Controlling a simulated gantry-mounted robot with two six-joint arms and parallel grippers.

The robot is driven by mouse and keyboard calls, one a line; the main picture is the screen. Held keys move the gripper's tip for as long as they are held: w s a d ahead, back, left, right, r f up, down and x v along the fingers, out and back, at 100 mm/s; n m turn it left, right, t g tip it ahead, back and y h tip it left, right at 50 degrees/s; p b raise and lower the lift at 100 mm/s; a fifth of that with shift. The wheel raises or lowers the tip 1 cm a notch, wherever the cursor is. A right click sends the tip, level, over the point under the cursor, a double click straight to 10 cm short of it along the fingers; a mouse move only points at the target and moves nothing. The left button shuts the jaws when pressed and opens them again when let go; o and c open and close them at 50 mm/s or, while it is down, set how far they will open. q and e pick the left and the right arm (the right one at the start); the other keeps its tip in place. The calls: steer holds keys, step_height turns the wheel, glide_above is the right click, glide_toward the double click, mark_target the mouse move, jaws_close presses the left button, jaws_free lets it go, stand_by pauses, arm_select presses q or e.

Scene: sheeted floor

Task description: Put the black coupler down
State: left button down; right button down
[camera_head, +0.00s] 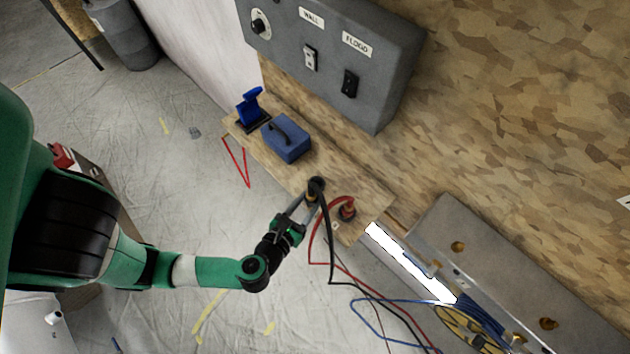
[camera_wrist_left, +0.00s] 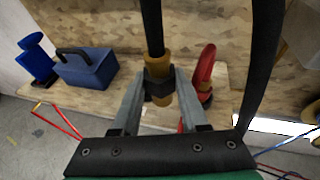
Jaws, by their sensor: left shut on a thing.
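The black coupler (camera_head: 316,185) has a black cable and a tan body; it is at the near side of the wooden shelf (camera_head: 362,196). My left gripper (camera_head: 313,197) is shut on it. In the left wrist view the coupler (camera_wrist_left: 158,85) stands roughly upright between the fingers of my left gripper (camera_wrist_left: 160,97), with its cable rising from the top. Whether its lower end touches the shelf cannot be told. A red coupler (camera_head: 347,211) with a red cable is on the shelf just to the right, also seen in the left wrist view (camera_wrist_left: 205,80). My right gripper is not in view.
A blue box with a handle (camera_head: 287,139) and a blue stand (camera_head: 251,108) sit on the shelf's far left end. A grey switch panel (camera_head: 335,60) is on the wall behind. Red, black and blue cables hang at the right by a yellow reel (camera_head: 468,330).

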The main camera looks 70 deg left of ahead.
arm_select(q)
steer(key=w+a+f+b, duration=0.1)
steer(key=a+f, duration=0.1)
steer(key=a, duration=0.1)
steer(key=w+a+f+b, duration=0.1)
steer(key=w+a+f, duration=0.1)
steer(key=a+f, duration=0.1)
steer(key=w+a+f+b, duration=0.1)
steer(key=a+f, duration=0.1)
steer(key=a, duration=0.1)
steer(key=shift+w+f, duration=0.15)
steer(key=shift+w, duration=0.2)
steer(key=shift+w+a+f, duration=0.2)
steer(key=shift+a+f, duration=0.1)
steer(key=shift+f, duration=0.05)
steer(key=f+b, duration=0.3)
steer(key=f, duration=0.1)
steer(key=shift+w+a+f+b, duration=0.1)
steer(key=shift+w+a+b, duration=0.05)
steer(key=shift+a+b, duration=0.2)
steer(key=c, duration=0.9)
jaws_free()
steer(key=o, duration=0.5)
steer(key=shift+c, duration=0.2)
